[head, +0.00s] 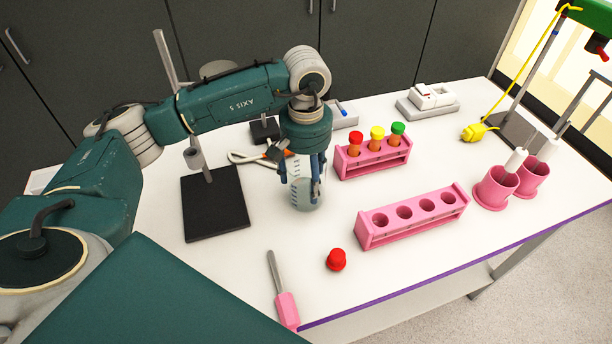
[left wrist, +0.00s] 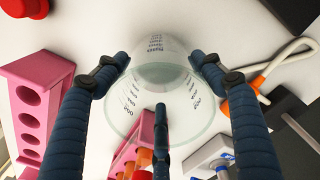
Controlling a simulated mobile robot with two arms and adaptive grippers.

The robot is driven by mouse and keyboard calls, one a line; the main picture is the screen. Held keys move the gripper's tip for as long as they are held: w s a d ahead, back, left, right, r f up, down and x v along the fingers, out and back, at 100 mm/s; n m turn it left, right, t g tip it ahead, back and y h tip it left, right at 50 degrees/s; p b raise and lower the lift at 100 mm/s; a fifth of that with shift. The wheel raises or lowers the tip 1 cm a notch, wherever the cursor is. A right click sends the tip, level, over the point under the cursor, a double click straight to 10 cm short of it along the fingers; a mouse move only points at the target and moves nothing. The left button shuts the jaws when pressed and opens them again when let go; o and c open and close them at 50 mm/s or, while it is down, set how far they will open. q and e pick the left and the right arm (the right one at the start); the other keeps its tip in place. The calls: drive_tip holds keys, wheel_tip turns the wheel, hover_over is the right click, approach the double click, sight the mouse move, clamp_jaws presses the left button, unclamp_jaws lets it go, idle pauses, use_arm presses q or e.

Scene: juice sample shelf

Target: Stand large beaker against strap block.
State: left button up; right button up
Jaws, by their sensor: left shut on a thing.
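The large beaker (head: 307,197) is clear with graduation marks and stands roughly upright near the middle of the white table. My left gripper (head: 306,178) points down with its blue fingers shut around it. In the left wrist view the beaker (left wrist: 165,98) lies between the fingers of the left gripper (left wrist: 160,85). I cannot tell whether its base touches the table. A small dark block (head: 264,130) stands behind the gripper, apart from the beaker; I cannot be sure it is the strap block. My right gripper is out of view.
An orange-and-white handled tool (head: 246,157) lies close behind the beaker. A black stand base (head: 214,204) is on its left. Pink racks (head: 375,158) (head: 412,217) stand on its right. A red cap (head: 336,260) and pink-handled spatula (head: 286,308) lie in front.

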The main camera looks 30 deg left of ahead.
use_arm(q)
drive_tip(key=shift+f, duration=0.15)
drive_tip(key=o, duration=1.4)
